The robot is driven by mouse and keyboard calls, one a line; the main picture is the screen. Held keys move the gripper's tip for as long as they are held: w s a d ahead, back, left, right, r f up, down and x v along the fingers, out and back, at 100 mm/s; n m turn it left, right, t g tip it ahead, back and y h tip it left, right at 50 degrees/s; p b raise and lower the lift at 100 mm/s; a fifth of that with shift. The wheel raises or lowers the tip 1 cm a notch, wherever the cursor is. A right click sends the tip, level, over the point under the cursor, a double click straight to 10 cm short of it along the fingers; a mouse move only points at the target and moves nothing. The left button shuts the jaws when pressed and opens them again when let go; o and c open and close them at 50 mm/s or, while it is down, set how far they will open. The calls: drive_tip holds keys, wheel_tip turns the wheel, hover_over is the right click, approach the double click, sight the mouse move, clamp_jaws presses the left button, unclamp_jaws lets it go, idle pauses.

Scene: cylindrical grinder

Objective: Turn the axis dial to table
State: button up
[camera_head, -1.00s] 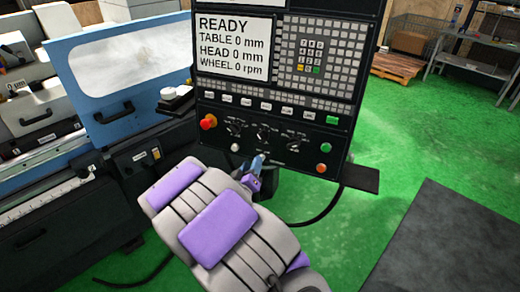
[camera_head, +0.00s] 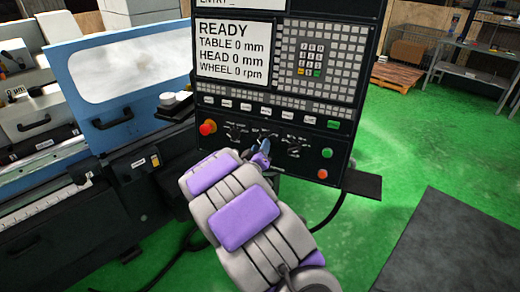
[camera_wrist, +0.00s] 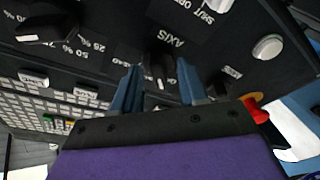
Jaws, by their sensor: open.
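The axis dial (camera_wrist: 161,66) is a dark knob under the label AXIS on the black control panel (camera_wrist: 110,55), which looks upside down in the wrist view. A white mark shows on the knob, pointing down in that view. My gripper (camera_wrist: 158,84) has two blue fingers, spread apart on either side of the dial. I cannot tell whether they touch it. The position labels beside the dial are partly hidden by the fingers. In the head view my gripper (camera_head: 263,148) is at the middle of the dial row and covers the dial there.
Other dials sit left (camera_head: 235,132) and right (camera_head: 294,145) of my gripper. A red emergency knob (camera_head: 208,127), a green button (camera_head: 327,153) and a red button (camera_head: 322,174) are nearby. The screen (camera_head: 234,49) reads READY, table 0 mm, head 0 mm, wheel 0 rpm.

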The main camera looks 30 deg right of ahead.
drive_tip(key=shift+w+d, duration=0.2)
drive_tip(key=shift+c, duration=0.2)
clamp_jaws()
